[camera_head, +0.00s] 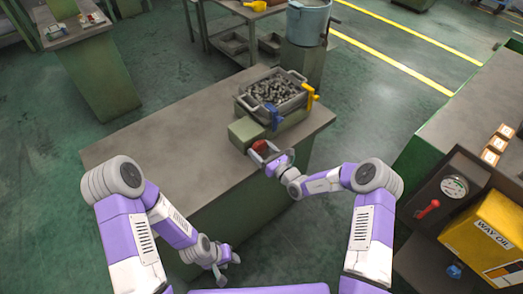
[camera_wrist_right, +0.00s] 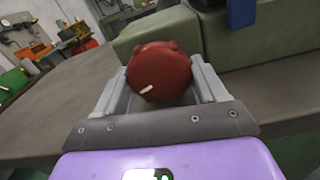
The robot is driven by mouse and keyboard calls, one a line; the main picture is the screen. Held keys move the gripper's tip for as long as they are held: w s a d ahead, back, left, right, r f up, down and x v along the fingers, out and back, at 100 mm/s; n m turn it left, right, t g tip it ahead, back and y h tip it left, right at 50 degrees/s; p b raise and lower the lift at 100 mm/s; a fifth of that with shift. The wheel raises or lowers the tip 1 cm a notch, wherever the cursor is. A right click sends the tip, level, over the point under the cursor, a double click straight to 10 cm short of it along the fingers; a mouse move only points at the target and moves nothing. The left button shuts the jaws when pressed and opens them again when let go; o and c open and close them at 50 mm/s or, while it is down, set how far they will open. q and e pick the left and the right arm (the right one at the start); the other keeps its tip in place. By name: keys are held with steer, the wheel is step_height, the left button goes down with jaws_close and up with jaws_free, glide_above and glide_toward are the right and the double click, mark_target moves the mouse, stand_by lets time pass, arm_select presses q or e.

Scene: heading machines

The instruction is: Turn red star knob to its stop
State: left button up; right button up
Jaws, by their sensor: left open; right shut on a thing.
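The red star knob (camera_wrist_right: 160,74) sits between the two fingers of my right gripper (camera_wrist_right: 162,90) in the right wrist view, with a short white mark on its face. In the head view the knob (camera_head: 260,147) shows partly at the near side of a green block (camera_head: 245,132) on the workbench. My right gripper (camera_head: 265,152) is shut on the knob. My left gripper (camera_head: 222,268) is open and empty, low in front of the bench's near side.
On the workbench (camera_head: 160,140), a metal bin (camera_head: 272,92) full of small parts stands behind the knob, with a blue handle (camera_head: 274,117) and a yellow handle (camera_head: 311,95) beside it. The bench's left part is clear. A yellow oil container (camera_head: 488,235) stands at right.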

steer(key=o, duration=0.8)
steer(key=shift+c, duration=0.2)
steer(key=v, duration=0.7)
steer(key=shift+s+d+p, duration=0.2)
steer(key=shift+s+p, duration=0.05)
steer(key=shift+p, duration=0.15)
